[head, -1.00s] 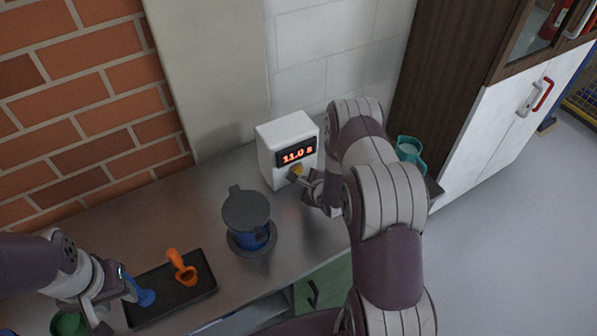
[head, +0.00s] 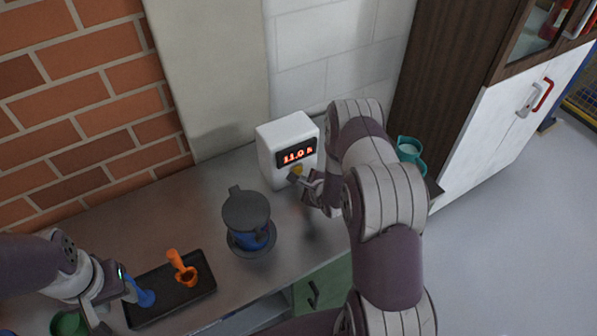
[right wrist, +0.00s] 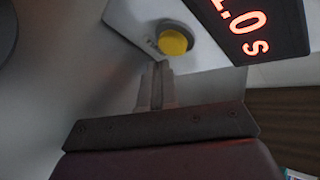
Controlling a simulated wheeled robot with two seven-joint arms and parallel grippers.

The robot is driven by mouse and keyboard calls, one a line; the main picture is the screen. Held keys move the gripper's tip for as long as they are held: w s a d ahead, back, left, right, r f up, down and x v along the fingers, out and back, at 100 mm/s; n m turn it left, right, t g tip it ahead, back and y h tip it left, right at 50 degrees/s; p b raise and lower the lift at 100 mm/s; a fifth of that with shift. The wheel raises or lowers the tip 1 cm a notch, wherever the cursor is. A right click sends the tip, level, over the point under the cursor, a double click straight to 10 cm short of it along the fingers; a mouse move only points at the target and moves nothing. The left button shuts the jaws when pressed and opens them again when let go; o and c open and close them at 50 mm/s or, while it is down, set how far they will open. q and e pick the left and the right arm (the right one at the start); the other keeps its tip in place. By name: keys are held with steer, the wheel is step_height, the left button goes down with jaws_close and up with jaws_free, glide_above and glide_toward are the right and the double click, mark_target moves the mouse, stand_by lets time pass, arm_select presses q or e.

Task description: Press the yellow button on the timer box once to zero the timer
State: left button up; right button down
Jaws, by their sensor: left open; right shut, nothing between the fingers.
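The timer box (head: 285,149) is white and stands upright on the counter against the wall. Its dark display (head: 296,154) shows red digits that read about 11.0 s. The yellow button (head: 297,170) is on its front below the display. The button also shows in the right wrist view (right wrist: 174,42), round and unobstructed. My right gripper (head: 294,178) is shut and empty, its tips just in front of and below the button; a small gap seems to show in the wrist view (right wrist: 157,66). My left gripper (head: 115,303) is open at the lower left, by the black tray.
A black tray (head: 205,291) holds an orange scoop (head: 183,270) and a blue scoop (head: 146,297). A grey-lidded blue container (head: 247,212) stands left of my right gripper. A teal jug (head: 410,152) is behind my right arm. A green cup (head: 68,324) is at lower left.

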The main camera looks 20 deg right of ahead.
steer(key=shift+w, duration=0.15)
stand_by(0.7)
steer(key=shift+w, duration=0.25)
steer(key=shift+w+b, duration=0.4)
steer(key=shift+w, duration=0.1)
stand_by(0.6)
steer(key=shift+s, duration=0.1)
steer(key=shift+s+p, duration=0.35)
steer(key=shift+s, duration=0.45)
steer(key=shift+s+d+p, duration=0.2)
steer(key=shift+s+p, duration=0.5)
steer(key=shift+s, duration=1.8)
